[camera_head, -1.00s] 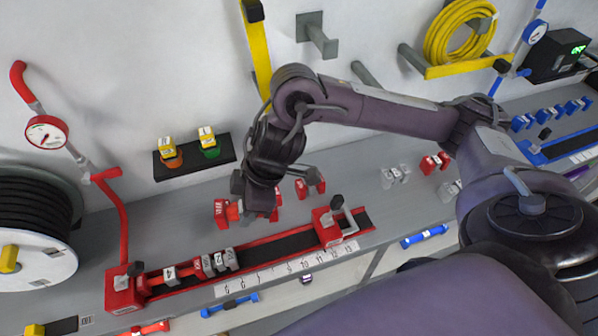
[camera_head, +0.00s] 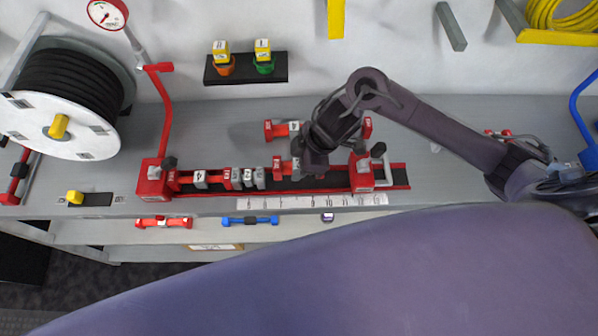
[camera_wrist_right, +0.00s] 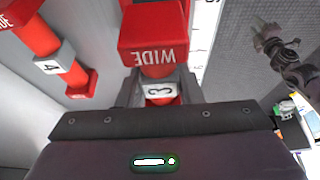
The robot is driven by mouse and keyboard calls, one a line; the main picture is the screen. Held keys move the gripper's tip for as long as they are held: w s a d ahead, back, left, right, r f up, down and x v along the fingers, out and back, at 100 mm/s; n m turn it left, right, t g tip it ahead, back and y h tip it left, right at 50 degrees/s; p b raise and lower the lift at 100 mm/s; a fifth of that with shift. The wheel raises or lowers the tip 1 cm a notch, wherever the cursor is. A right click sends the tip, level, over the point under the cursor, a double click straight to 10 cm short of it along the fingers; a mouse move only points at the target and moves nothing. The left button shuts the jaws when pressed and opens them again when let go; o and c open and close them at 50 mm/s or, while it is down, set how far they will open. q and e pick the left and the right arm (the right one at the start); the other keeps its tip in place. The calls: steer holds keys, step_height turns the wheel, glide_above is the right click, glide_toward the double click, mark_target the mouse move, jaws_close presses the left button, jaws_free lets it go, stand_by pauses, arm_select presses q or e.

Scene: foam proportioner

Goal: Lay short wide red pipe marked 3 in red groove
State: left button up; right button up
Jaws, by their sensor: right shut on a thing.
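The red groove (camera_head: 330,184) is a black channel with red edges along the table front. My right gripper (camera_head: 307,168) is over it, between the parts in its left half and the red block with a black knob (camera_head: 361,174). It is shut on the short wide red pipe, whose red end (camera_head: 277,166) shows left of the jaws. In the right wrist view the pipe (camera_wrist_right: 160,92) has a white band marked 3 and a red end reading WIDE. I cannot tell whether it touches the groove floor. My left gripper is not in view.
A red-and-grey pipe marked 4 (camera_head: 200,178) and several grey-banded pieces (camera_head: 245,178) lie in the groove's left half. Another red pipe (camera_head: 283,130) lies behind it, partly hidden by my arm. A white ruler strip (camera_head: 310,201) runs along the front. A hose reel (camera_head: 65,105) stands left.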

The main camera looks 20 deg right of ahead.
steer(key=shift+f, duration=2.35)
steer(key=shift+f, duration=0.1)
steer(key=o, duration=0.8)
steer(key=shift+o, duration=0.2)
steer(key=v, duration=1.2)
steer(key=shift+s, duration=0.1)
